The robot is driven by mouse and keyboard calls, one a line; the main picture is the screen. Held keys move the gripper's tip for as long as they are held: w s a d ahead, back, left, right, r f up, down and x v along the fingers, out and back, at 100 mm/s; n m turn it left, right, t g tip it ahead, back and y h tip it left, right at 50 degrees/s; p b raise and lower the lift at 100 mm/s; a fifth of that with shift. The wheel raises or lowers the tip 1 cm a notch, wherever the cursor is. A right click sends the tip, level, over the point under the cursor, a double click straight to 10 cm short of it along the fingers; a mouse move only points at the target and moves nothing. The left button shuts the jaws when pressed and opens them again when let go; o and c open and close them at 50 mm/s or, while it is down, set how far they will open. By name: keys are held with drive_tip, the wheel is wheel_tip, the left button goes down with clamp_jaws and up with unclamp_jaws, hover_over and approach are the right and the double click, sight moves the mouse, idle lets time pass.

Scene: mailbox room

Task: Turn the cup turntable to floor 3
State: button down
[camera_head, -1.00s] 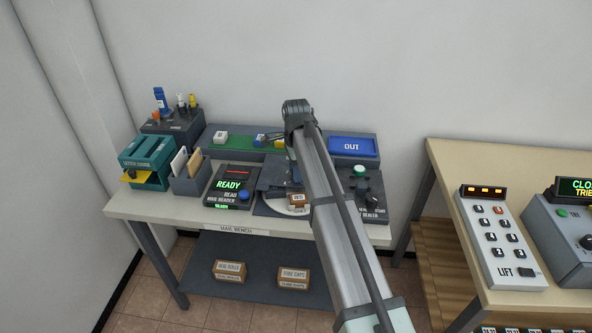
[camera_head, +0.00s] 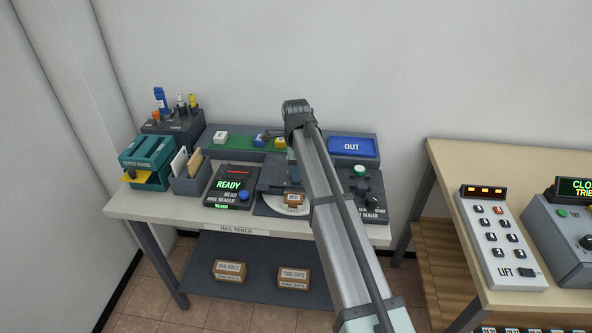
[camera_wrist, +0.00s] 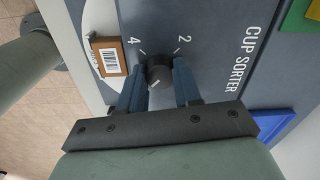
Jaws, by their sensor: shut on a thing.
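The black cup sorter knob (camera_wrist: 158,73) is in the middle of the wrist view, on a grey panel lettered CUP SORTER. The numbers 4 and 2 with tick marks stand on its far side; its pointer direction is unclear. My gripper (camera_wrist: 158,82) is shut on the knob, one blue-grey finger on each side. In the head view the disc (camera_head: 283,211) and carton (camera_head: 293,199) sit at the bench front, and my arm hides the knob.
The mail reader (camera_head: 230,185), showing READY, stands left of the sorter. A sealer (camera_head: 370,205) stands right of it. A blue OUT tray (camera_head: 353,147) and a green strip with small blocks (camera_head: 235,141) lie behind. A second table (camera_head: 470,160) is at right.

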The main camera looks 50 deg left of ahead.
drive_tip(key=c, duration=0.8)
unclamp_jaws()
wheel_tip(320, 180, up, 14)
drive_tip(key=shift+d+f, duration=0.1)
idle(0.5)
